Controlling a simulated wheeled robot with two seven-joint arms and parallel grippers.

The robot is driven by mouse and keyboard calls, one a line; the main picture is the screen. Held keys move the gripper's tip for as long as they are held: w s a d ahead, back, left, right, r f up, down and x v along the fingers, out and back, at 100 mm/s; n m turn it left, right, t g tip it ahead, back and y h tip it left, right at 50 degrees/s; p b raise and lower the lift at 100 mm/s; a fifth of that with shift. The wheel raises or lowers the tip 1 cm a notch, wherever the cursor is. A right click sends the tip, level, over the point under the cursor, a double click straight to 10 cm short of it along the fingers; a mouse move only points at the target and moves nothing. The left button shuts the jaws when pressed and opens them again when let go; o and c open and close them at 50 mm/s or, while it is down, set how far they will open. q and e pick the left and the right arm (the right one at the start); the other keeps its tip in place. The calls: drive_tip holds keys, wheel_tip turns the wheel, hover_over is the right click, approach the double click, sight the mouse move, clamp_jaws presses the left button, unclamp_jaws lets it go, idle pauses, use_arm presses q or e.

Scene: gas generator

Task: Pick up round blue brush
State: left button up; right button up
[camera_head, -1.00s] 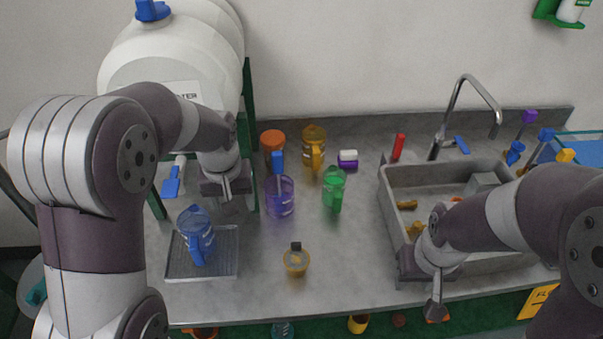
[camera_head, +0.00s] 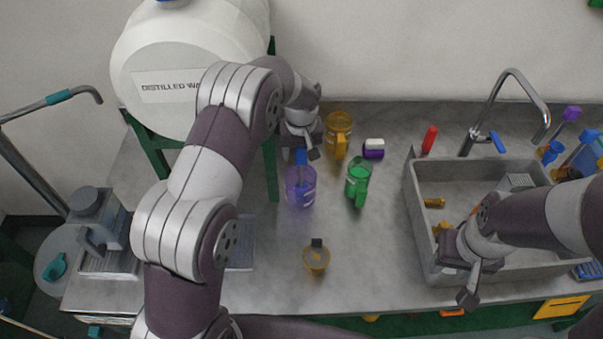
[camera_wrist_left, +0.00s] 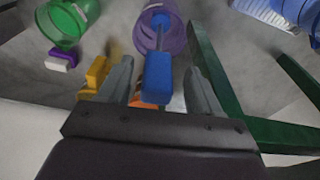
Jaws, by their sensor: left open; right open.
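A blue handle on a thin stem (camera_head: 301,157) stands in the purple pitcher (camera_head: 300,188). In the left wrist view the blue block-shaped handle (camera_wrist_left: 157,76) shows between the open fingers (camera_wrist_left: 160,84); contact cannot be told. Blue-handled tools (camera_head: 552,152) also stand right of the sink, their ends unclear. My right gripper (camera_head: 467,294) is open over the sink's front left.
A green pitcher (camera_head: 358,180) stands right of the purple one, with a yellow pitcher (camera_head: 339,128) behind. The sink (camera_head: 420,232) is at right; a green frame (camera_head: 271,170) stands close left of the purple pitcher.

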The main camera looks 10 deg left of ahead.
sight(301, 175)
use_arm(q)
drive_tip(key=f, duration=0.1)
drive_tip(key=w+f, duration=0.1)
drive_tip(key=f, duration=0.1)
drive_tip(key=shift+w+a+f, duration=0.1)
drive_tip(key=shift+w+f, duration=0.05)
drive_tip(key=shift+f, duration=0.05)
drive_tip(key=shift+r, duration=0.1)
drive_tip(key=shift+c, duration=0.3)
drive_tip(key=shift+s, duration=0.2)
drive_tip(key=c, duration=1)
use_arm(e)
drive_tip(key=shift+w+r, duration=0.2)
drive_tip(key=shift+r, duration=0.4)
use_arm(q)
drive_tip(key=shift+r, duration=0.15)
use_arm(e)
drive_tip(key=shift+f, duration=0.1)
